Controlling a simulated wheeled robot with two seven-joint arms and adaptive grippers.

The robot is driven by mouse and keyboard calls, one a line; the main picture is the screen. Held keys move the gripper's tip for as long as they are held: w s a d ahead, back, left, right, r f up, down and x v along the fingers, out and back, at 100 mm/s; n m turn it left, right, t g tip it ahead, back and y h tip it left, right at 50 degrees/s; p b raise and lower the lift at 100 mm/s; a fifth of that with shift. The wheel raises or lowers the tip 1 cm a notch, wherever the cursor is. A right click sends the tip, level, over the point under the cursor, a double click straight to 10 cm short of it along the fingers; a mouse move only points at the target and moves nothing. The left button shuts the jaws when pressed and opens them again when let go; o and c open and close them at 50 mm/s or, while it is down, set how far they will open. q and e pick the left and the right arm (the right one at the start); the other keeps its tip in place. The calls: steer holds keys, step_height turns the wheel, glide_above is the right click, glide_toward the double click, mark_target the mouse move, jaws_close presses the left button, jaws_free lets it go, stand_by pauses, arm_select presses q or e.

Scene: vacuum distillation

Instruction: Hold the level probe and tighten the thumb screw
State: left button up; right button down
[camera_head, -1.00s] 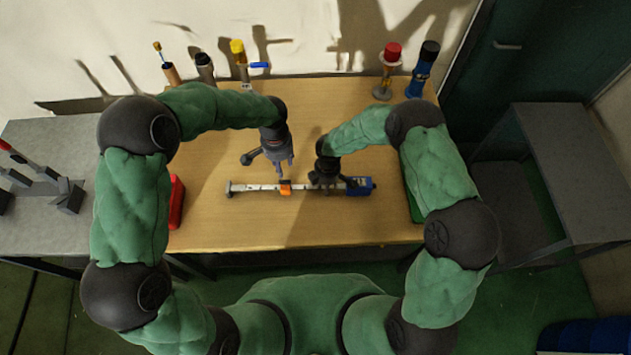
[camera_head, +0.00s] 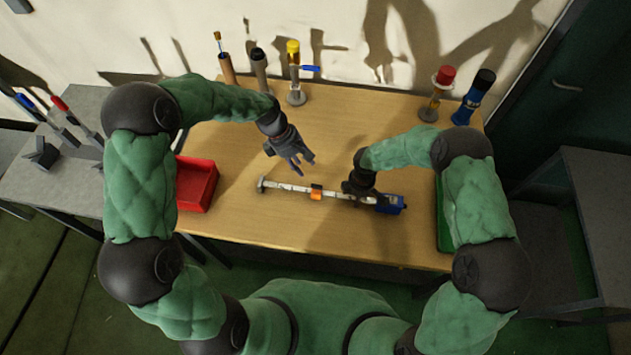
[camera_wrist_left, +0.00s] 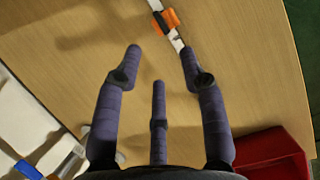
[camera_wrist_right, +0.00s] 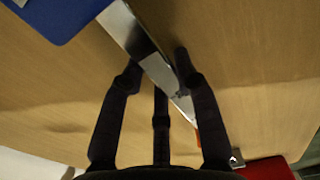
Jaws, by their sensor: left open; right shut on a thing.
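The level probe is a long pale bar (camera_head: 287,187) lying across the table, with an orange sliding piece (camera_head: 316,192) near its middle and a blue block (camera_head: 390,204) at its right end. My right gripper (camera_head: 362,190) is shut on the bar between the orange piece and the blue block; the right wrist view shows the bar (camera_wrist_right: 152,58) between its fingers. My left gripper (camera_head: 300,162) is open and empty above the table, behind the bar's left part. The orange piece (camera_wrist_left: 167,20) shows beyond its fingertips in the left wrist view. I cannot make out the thumb screw clearly.
A red bin (camera_head: 197,184) stands at the table's left edge and a green tray (camera_head: 443,215) at its right. Several upright tools line the back, including a yellow-topped one (camera_head: 294,72) and a blue one (camera_head: 474,97). The table's middle back is clear.

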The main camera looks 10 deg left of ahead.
mark_target(317, 187)
arm_select(q)
steer(key=shift+n, duration=0.6)
steer(key=x, duration=1.1)
steer(key=shift+w+d+f, duration=0.1)
steer(key=shift+d+f, duration=0.1)
steer(key=shift+f, duration=0.15)
jaws_close()
